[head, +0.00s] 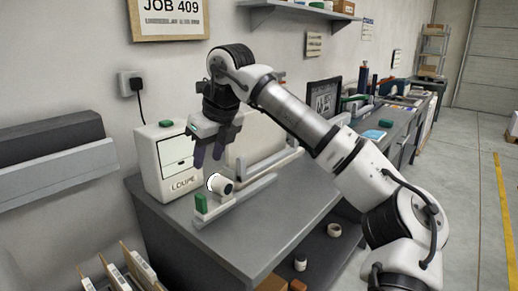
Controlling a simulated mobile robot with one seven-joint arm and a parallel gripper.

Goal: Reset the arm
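My arm reaches from the lower right across the grey bench (275,225) in the head view. My gripper (209,157) points down near the left end of the bench, in front of a white box unit labelled LOUPE (150,165). Its two dark fingers stand apart, with nothing visible between them. A white cylinder (224,186) with a dark end lies below the fingers, apart from them, at a grey rail (255,189). A green block (201,203) is at the rail's near end.
A plug with a cable (137,84) is on the wall behind the unit. A dark-framed screen (324,98) and several tools stand farther along the bench. A roll (334,230) sits on the lower shelf. The bench's front right top is clear.

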